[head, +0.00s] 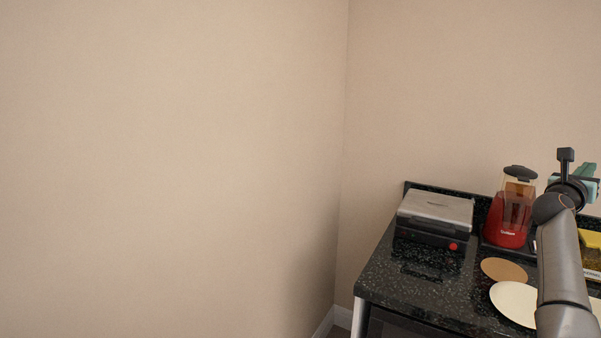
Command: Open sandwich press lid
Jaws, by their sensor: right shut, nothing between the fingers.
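The sandwich press (433,238) stands at the left end of a dark speckled counter. Its silver-grey lid (437,206) lies down flat on the black base, which has a red knob on its front. My right gripper (587,171) is at the right edge of the view, raised above the counter and well to the right of the press, not touching it. It is shut with nothing in it; its fingers are small and partly hidden by my wrist. My left gripper is not in view.
A red blender (513,213) stands right of the press. A round brown board (503,270) and a cream plate (513,301) lie in front. A yellow-topped item (590,238) is partly hidden by my right arm. The counter (385,277) is clear before the press; walls stand behind and left.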

